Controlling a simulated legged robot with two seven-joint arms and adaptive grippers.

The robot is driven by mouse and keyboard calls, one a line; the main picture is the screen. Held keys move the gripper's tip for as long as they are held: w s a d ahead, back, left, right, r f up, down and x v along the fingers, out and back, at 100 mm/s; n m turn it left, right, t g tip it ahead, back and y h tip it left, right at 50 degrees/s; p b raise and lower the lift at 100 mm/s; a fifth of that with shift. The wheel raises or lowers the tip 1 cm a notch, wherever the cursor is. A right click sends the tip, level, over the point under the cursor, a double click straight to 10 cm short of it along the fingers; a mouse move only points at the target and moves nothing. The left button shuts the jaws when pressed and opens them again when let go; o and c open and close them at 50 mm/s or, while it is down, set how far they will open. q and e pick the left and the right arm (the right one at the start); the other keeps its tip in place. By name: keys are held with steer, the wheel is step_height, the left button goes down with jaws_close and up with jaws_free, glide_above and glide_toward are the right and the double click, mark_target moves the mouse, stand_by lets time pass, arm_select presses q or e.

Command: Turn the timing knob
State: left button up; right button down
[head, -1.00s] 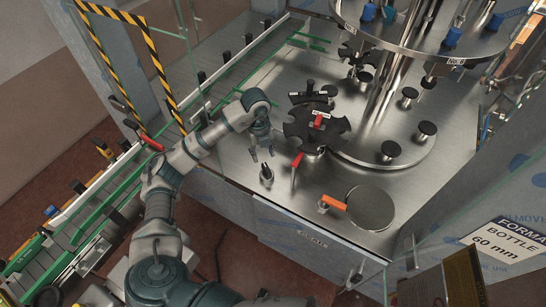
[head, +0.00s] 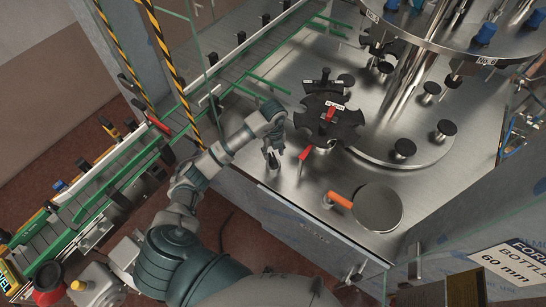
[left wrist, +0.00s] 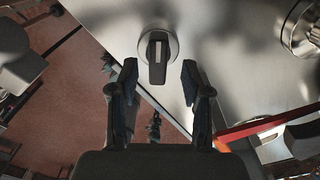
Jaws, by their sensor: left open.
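The timing knob (left wrist: 157,58), a black bar grip on a round silver base, shows at the top middle of the left wrist view. It stands on the steel deck near its edge. In the head view the knob (head: 273,161) is partly covered by my left gripper (head: 271,148), which comes down over it. In the left wrist view my left gripper (left wrist: 159,82) is open, one dark finger on each side. The knob lies ahead of the fingertips, roughly centred between them. I see no clear contact. My right gripper is not in view.
A red lever (head: 305,153) and an orange handle (head: 340,200) beside a round steel disc (head: 377,208) stand right of the knob. A black star wheel (head: 330,121) is behind. A conveyor with green rails (head: 120,175) runs along the left.

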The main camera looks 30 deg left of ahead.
mark_target(273, 157)
arm_select(q)
steer(key=f, duration=0.3)
steer(key=shift+s+d+f, duration=0.1)
steer(key=shift+s+d, duration=0.05)
steer(key=shift+s, duration=0.05)
steer(key=shift+f, duration=0.3)
steer(key=shift+w+a+f, duration=0.1)
steer(key=shift+a, duration=0.15)
steer(key=shift+a, duration=0.1)
steer(key=c, duration=0.7)
jaws_close()
